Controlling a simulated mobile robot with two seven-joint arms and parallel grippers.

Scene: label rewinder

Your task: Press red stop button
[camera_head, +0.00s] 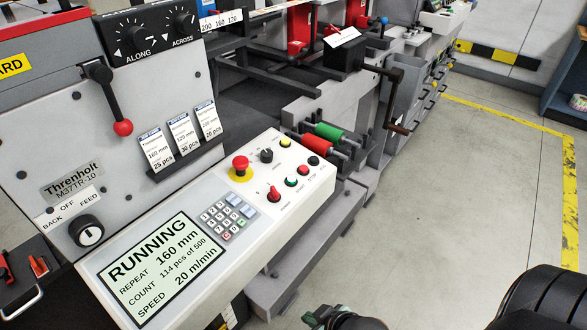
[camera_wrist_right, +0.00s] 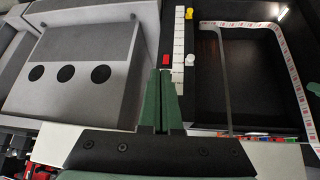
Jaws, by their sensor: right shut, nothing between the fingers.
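The slanted control panel (camera_head: 180,203) of the machine fills the lower left of the head view. A small flat red button (camera_head: 303,170) sits between a green button (camera_head: 291,182) and a black button (camera_head: 314,160). A larger red mushroom button (camera_head: 240,166) stands on a yellow base. The display (camera_head: 163,270) reads RUNNING. My right gripper (camera_head: 318,318) is at the bottom edge, right of and apart from the panel, partly cut off. In the right wrist view its green fingers (camera_wrist_right: 160,95) are shut with nothing between them. My left gripper is not seen.
A red-handled rotary switch (camera_head: 273,194), a black knob (camera_head: 266,156) and a keypad (camera_head: 230,216) share the panel. Red and green rollers (camera_head: 328,131) and a crank handle (camera_head: 397,100) stick out behind it. The floor (camera_head: 440,200) to the right is clear.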

